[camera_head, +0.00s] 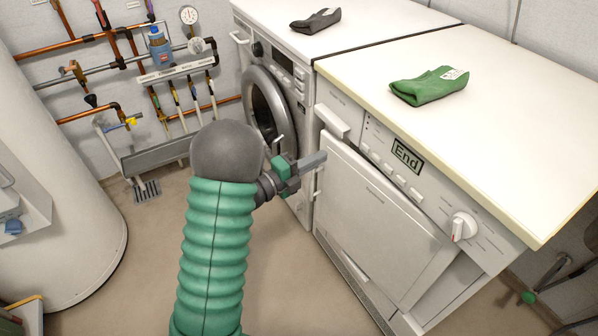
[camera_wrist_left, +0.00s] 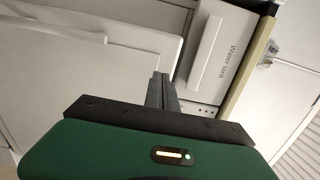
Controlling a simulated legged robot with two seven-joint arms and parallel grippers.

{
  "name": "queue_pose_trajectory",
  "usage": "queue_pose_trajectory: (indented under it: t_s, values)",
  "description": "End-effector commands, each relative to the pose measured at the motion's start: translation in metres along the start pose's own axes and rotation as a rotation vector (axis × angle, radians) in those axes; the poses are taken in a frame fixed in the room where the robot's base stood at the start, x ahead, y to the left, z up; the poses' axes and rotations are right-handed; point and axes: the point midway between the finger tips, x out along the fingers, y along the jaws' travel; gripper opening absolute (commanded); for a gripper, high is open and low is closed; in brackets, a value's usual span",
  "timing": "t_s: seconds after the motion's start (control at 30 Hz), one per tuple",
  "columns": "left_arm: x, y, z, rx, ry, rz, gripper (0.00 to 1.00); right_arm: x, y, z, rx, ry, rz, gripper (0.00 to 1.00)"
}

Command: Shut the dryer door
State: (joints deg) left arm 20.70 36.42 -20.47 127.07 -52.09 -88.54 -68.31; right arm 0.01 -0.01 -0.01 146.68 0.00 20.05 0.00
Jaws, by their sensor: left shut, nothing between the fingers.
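The dryer (camera_head: 475,255) is the white machine on the right, with "End" on its display. My left gripper (camera_head: 318,161) is shut and empty, near the door's upper left corner and below the water tank panel; contact is unclear. Its fingers also show in the left wrist view (camera_wrist_left: 162,88), beside the "Water tank" panel (camera_wrist_left: 215,60). My right gripper is not in view.
A washing machine (camera_head: 290,85) with a round door (camera_head: 265,105) stands left of the dryer. A green cloth (camera_head: 430,86) and a dark cloth (camera_head: 315,21) lie on top. Pipes and a white tank (camera_head: 55,170) are at left. The floor before the dryer is clear.

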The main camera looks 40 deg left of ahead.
Motion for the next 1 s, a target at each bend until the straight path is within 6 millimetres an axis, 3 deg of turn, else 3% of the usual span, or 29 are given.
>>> queue_pose_trajectory:
  t_s: [0.2,0.6,0.83,1.0]
  values:
    - [0.025,0.001,0.0,0.0,0.001,-0.001,0.0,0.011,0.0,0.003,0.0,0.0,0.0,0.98]
    - [0.03,0.001,0.0,0.0,0.0,0.0,0.0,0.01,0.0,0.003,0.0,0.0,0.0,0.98]
    - [0.068,0.002,0.001,0.003,0.003,0.001,0.0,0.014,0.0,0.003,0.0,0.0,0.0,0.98]
    - [0.083,-0.001,0.001,0.001,0.0,-0.003,0.0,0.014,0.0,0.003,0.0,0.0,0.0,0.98]
